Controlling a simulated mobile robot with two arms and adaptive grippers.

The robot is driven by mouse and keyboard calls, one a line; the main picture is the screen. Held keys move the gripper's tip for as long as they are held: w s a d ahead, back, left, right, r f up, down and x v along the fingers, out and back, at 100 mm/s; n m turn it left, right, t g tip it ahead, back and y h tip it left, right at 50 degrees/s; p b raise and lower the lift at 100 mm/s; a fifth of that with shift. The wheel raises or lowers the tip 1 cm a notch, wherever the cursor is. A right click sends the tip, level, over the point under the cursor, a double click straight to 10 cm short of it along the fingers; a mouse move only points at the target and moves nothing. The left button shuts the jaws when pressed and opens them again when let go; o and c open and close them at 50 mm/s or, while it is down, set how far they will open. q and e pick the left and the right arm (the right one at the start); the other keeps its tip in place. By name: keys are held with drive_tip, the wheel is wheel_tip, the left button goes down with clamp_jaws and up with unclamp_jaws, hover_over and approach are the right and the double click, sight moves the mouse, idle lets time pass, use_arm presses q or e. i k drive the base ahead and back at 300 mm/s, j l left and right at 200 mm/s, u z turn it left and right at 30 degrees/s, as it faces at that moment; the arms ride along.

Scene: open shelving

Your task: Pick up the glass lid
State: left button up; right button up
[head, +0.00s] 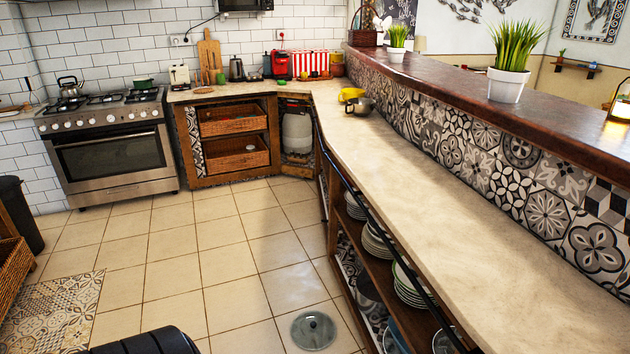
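The glass lid (313,331) is a round, see-through disc with a small knob in its middle. It lies flat on the tiled floor, knob up, at the bottom centre of the head view, just left of the open shelving under the counter. Nothing covers it. Neither of my grippers can be seen in this view.
Open shelves (372,263) with stacked plates (411,286) run under the long counter (430,180), with a dark rail along its edge. The tiled floor (190,270) left of the lid is clear. A stove (112,150) stands at the back left.

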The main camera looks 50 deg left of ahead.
sight(310, 329)
drive_tip(key=u, duration=1.65)
drive_tip(key=i+j+u, duration=0.1)
drive_tip(key=u, duration=0.35)
drive_tip(key=i+u, duration=0.25)
drive_tip(key=u, duration=0.15)
drive_tip(key=i, duration=1.3)
drive_tip(key=i+j, duration=0.1)
drive_tip(key=i, duration=1.15)
drive_tip(key=i+j+z, duration=0.1)
drive_tip(key=i, duration=1.2)
drive_tip(key=z, duration=0.45)
drive_tip(key=i+z, duration=0.15)
drive_tip(key=z, duration=0.35)
drive_tip(key=j+z, duration=0.1)
drive_tip(key=z, duration=0.35)
drive_tip(key=i+j+z, duration=0.1)
drive_tip(key=z, duration=0.35)
